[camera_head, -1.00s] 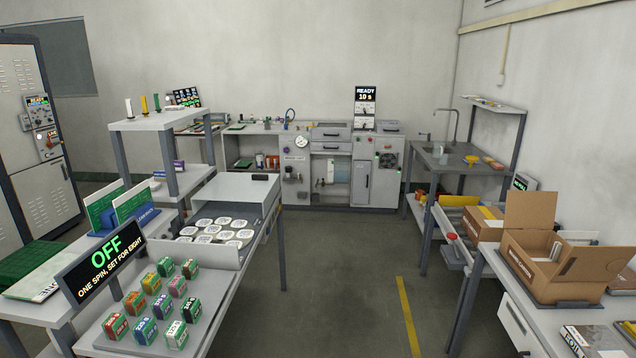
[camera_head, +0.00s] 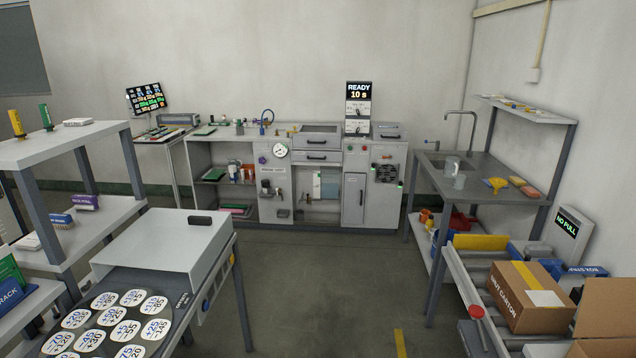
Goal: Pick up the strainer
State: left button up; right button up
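I cannot make out a strainer for certain at this distance. On the grey sink table (camera_head: 440,180) at the right stand a clear jug-like vessel (camera_head: 452,164) and a small grey cup (camera_head: 460,181). A small yellow funnel-shaped thing (camera_head: 497,184) lies to their right, with an orange block (camera_head: 517,181) and a reddish block (camera_head: 531,192) beside it. Neither of my grippers shows in the head view.
A roller table with a carton (camera_head: 530,297) is at near right. A grey workbench (camera_head: 290,170) lines the back wall. The floor (camera_head: 330,290) between is clear.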

aim_at(240, 129)
jog(key=i, duration=1.1)
jog(key=i+u, duration=0.1)
jog(key=i, duration=1.05)
jog(key=i+l, duration=0.15)
jog(key=i, duration=0.95)
jog(key=i+l+u, duration=0.1)
jog(key=i, duration=1.05)
jog(key=i+j+u, duration=0.1)
jog(key=i+u, duration=0.65)
jog(key=u, duration=0.2)
jog(key=i+l+u, duration=0.15)
jog(key=i+u, duration=0.3)
jog(key=i+j+u, duration=0.15)
jog(key=i+u, duration=0.6)
jog(key=u, duration=0.2)
jog(key=i+j+z, duration=0.1)
jog(key=i+z, duration=0.15)
jog(key=i, duration=0.15)
jog(key=i+j+z, duration=0.25)
jog(key=i, duration=0.15)
jog(key=l, duration=0.1)
